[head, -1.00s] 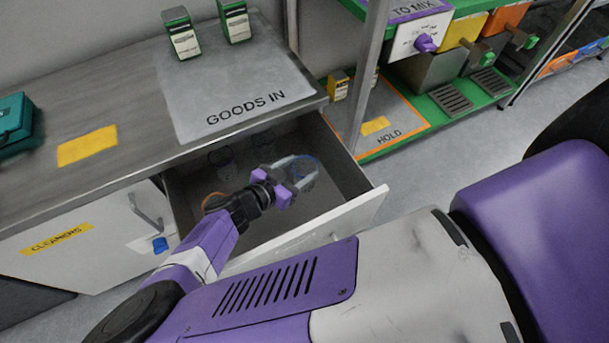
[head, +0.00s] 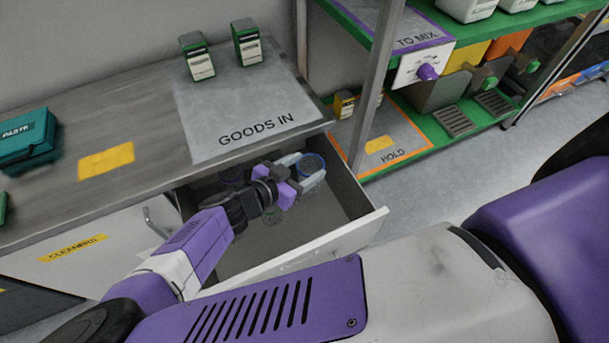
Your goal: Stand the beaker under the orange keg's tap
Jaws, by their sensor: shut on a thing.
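My gripper (head: 304,171) is shut on a clear beaker with a blue rim (head: 320,160). It holds the beaker over the open drawer, near its back right corner. The beaker looks roughly upright, but the fingers cover part of it. The orange keg (head: 517,41) is on the green shelf at the upper right, well away from my gripper. Its green tap (head: 531,66) faces out above a dark drip grate (head: 494,102).
A grey post (head: 376,85) stands between drawer and shelf. A yellow keg (head: 466,54) is left of the orange one. Green-and-white containers (head: 247,46) stand on the counter.

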